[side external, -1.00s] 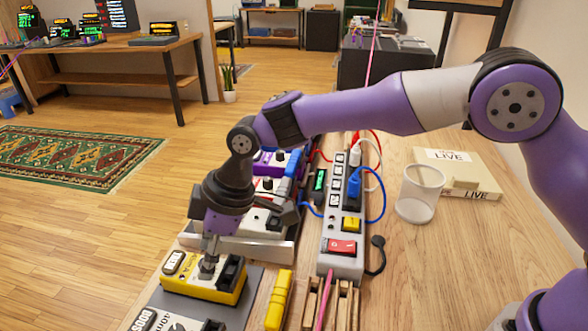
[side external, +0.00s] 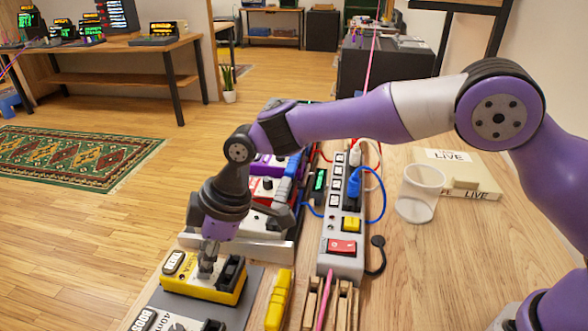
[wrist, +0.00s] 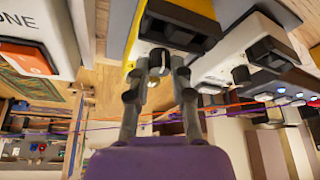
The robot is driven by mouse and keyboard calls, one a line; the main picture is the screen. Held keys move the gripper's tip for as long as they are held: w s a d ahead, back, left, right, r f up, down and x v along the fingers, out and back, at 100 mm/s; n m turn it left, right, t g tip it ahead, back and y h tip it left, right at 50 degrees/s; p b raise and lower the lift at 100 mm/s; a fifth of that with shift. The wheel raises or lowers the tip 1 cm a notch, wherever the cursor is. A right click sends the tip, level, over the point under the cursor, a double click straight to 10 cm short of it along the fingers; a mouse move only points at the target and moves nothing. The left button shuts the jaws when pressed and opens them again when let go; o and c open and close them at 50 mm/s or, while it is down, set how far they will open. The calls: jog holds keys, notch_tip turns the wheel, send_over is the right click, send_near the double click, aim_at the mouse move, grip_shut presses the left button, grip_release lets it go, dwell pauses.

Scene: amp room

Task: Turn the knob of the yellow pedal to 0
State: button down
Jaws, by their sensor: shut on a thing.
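In the wrist view, the dark round knob (wrist: 158,62) with a pale mark shows between the two fingertips of my gripper (wrist: 159,76). The fingers are shut on it. The yellow edge of the pedal (wrist: 131,48) shows beside it. The dial numbers cannot be read.
A grey power strip (side external: 345,262) with a red switch and cables stands right of the pedals. A yellow object (side external: 279,300) lies close by on the bench. More pedals stand behind on a pale board. A clear cup (side external: 420,195) and flat boxes (side external: 458,172) are at the right.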

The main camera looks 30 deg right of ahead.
jog(key=shift+w+d+f+n+g, duration=0.1)
jog(key=shift+n+g, duration=0.4)
jog(key=shift+n, duration=0.75)
jog(key=shift+f+n+g, duration=0.1)
jog(key=shift+n+g, duration=0.4)
jog(key=shift+n, duration=1.05)
jog(key=c, duration=0.7)
grip_release()
jog(key=shift+r, duration=0.1)
jog(key=shift+c, duration=0.2)
jog(key=shift+r, duration=0.1)
